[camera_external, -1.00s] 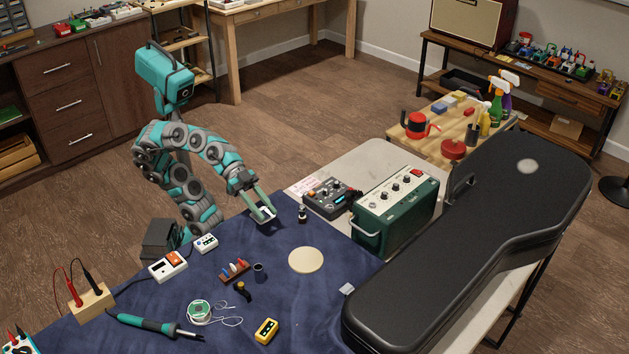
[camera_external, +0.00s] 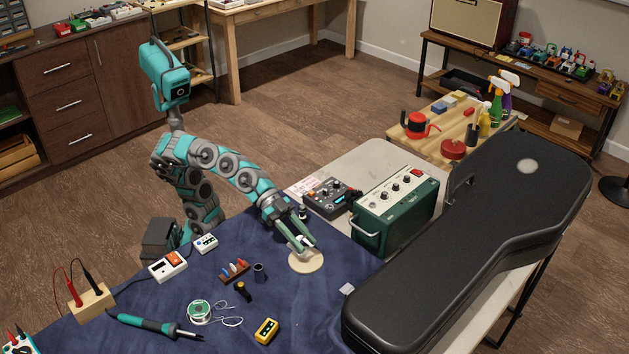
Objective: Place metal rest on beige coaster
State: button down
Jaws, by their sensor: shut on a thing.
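The beige coaster (camera_external: 308,264) is a flat round disc on the dark blue cloth. My gripper (camera_external: 304,245) is over the far part of the coaster, pointing down, with its fingers shut on a small pale metallic thing, which I take to be the metal rest (camera_external: 302,241). The fingers hide most of it. I cannot tell whether it touches the coaster or is just above it.
A small dark bottle (camera_external: 303,213) stands behind my gripper. A grey pedal box (camera_external: 327,198) and a green amplifier unit (camera_external: 394,212) stand at the right. The cloth (camera_external: 310,310) in front of the coaster is mostly clear.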

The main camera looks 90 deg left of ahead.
aim_at(307, 260)
jog(key=shift+x, duration=0.9)
jog(key=shift+w+d, duration=0.1)
jog(key=shift+w, duration=0.05)
jog(key=shift+f+b, duration=0.35)
jog(key=shift+f, duration=1.2)
jog(key=shift+f, duration=0.15)
jog(key=c, duration=0.5)
grip_release()
jog(key=shift+r, duration=0.3)
jog(key=v, duration=1.2)
jog(key=shift+f, duration=0.1)
